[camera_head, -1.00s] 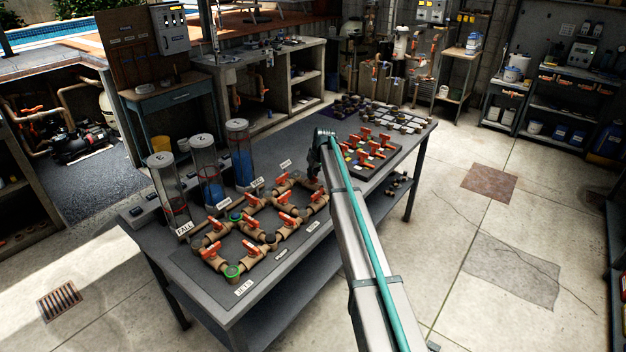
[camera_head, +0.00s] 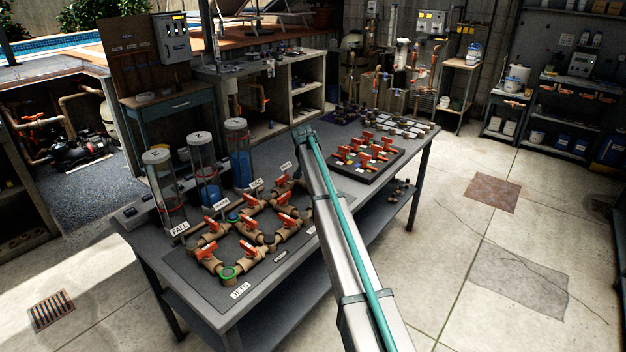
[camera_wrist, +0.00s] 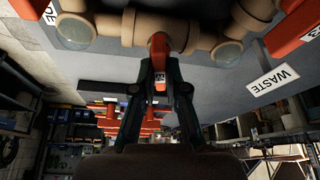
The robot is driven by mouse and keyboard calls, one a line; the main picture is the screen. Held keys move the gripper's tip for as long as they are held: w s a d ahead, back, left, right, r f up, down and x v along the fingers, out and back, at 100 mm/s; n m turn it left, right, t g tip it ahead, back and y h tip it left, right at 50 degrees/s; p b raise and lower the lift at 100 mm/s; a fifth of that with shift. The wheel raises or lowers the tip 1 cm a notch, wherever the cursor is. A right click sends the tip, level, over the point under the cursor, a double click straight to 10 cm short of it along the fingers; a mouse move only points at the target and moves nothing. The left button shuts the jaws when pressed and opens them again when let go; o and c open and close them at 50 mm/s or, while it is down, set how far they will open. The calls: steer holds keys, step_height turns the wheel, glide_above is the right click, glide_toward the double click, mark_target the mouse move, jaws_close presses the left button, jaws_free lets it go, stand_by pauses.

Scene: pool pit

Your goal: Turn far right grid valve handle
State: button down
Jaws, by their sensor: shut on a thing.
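The grid of tan pipes with orange valve handles (camera_head: 251,249) lies on the workbench in the head view. My gripper (camera_wrist: 158,84) is shut on one orange valve handle (camera_wrist: 159,48), which stands between its two dark fingers in the wrist view. A tan pipe fitting (camera_wrist: 150,28) runs just beyond the handle. In the head view my arm comes in from the lower right and ends over the grid's far right part. The gripped handle is mostly hidden there behind my wrist, so its angle cannot be told.
A WASTE label (camera_wrist: 273,80) and another orange handle (camera_wrist: 293,30) are close by on the right in the wrist view. Three clear cylinders (camera_head: 206,178) stand along the grid's back left. A dark board with several orange handles (camera_head: 366,153) lies farther along the bench.

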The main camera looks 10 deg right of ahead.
steer(key=shift+w+a+m+g+h+b, duration=0.1)
steer(key=shift+m+g+h+b, duration=0.4)
steer(key=shift+m, duration=1.1)
steer(key=c, duration=1.2)
jaws_free()
steer(key=shift+r, duration=0.1)
steer(key=v, duration=1.2)
